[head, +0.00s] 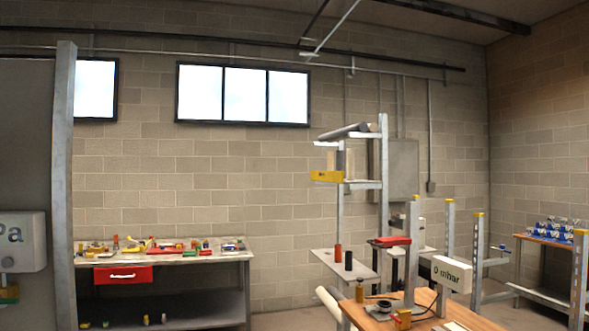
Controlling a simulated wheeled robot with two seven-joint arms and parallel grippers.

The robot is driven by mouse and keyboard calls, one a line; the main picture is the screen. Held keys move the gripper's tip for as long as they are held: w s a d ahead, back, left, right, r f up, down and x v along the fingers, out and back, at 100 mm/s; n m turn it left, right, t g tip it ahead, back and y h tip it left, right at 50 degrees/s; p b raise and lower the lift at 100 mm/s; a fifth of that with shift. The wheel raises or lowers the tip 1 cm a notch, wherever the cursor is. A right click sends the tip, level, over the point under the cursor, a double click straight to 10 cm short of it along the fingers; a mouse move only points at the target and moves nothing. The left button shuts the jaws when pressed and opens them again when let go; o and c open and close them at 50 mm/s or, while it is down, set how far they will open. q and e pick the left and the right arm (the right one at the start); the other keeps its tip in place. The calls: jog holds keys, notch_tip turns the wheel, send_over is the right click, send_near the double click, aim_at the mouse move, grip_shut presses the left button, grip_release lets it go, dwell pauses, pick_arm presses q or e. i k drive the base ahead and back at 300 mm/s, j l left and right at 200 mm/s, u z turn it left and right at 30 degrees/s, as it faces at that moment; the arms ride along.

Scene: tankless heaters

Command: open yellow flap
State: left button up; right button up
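No flap can be made out for certain. A small yellow part (327,176) sits at the left edge of a grey metal rack in the middle right. A white box marked "0 mbar" (452,274) stands over that table. Neither of my grippers is in view.
A grey post (63,190) stands close on the left. A metal workbench (185,258) with a red drawer (123,275) and several small items stands against the wall. Metal uprights surround the wooden table (465,316). Some floor shows between the workbench and the table.

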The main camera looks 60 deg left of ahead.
aim_at(337, 177)
jog(key=u, duration=1.75)
